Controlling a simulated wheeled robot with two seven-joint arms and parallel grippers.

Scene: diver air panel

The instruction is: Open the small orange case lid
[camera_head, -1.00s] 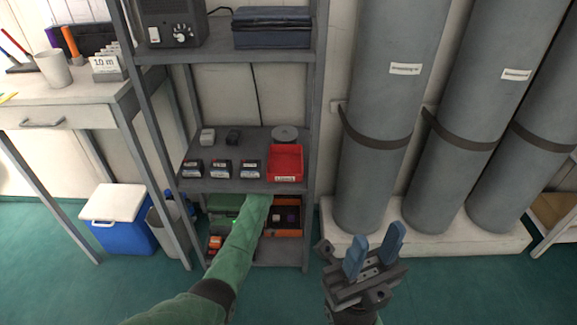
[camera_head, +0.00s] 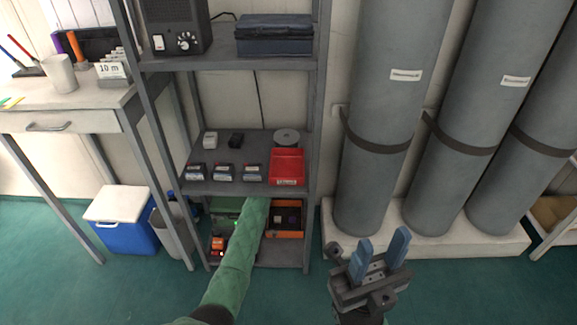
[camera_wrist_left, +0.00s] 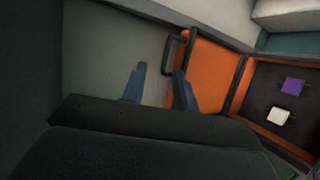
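The small orange case (camera_head: 292,234) sits on the lowest shelf of the grey rack, partly behind my left arm. Its dark inside shows, with a purple block (camera_wrist_left: 291,86) and a white block (camera_wrist_left: 278,116) in it. In the left wrist view an orange panel (camera_wrist_left: 213,68) lies beside that dark inside, with a dark handle (camera_wrist_left: 170,53) at its left edge. My left gripper (camera_wrist_left: 158,88) is open and empty, its right fingertip close to the handle; contact cannot be told. The head view hides this gripper. My right gripper (camera_head: 379,255) is open and empty, right of the rack.
The middle shelf (camera_head: 230,182) hangs above the case and carries a red bin (camera_head: 287,166) and several small boxes. A green case (camera_head: 224,205) and a small orange object (camera_head: 217,243) are left of my arm. Grey cylinders (camera_head: 390,110) stand to the right.

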